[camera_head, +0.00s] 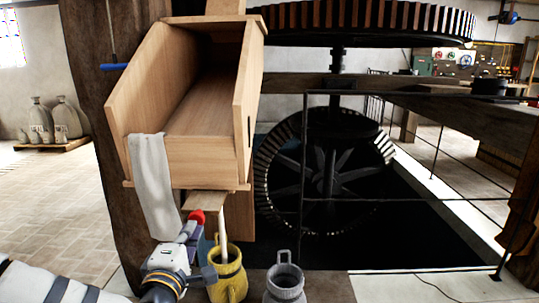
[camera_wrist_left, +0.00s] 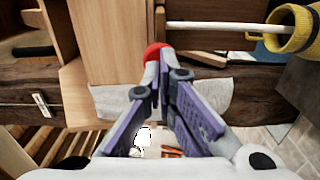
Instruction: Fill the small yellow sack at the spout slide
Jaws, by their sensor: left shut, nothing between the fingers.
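The small yellow sack (camera_head: 229,282) stands upright and open below the wooden spout (camera_head: 205,200). A pale stream (camera_head: 222,238) runs from the spout into its mouth. The sack (camera_wrist_left: 296,32) and the stream (camera_wrist_left: 215,28) also show in the left wrist view. The red knob of the slide (camera_head: 196,217) sits at the spout's front. My left gripper (camera_head: 192,230) is shut and empty, its tips right at the knob, seemingly touching it. The left wrist view shows the knob (camera_wrist_left: 157,52) just beyond the closed fingers (camera_wrist_left: 160,75). The fill level inside the sack is hidden. My right gripper is not in view.
A grey sack (camera_head: 285,285) stands right of the yellow one. A white cloth (camera_head: 154,180) hangs over the front of the wooden trough (camera_head: 195,155). A thick post (camera_head: 90,80) is at left. Large gear wheels (camera_head: 328,175) fill the dark pit behind. Full sacks (camera_head: 52,122) stand on a far pallet.

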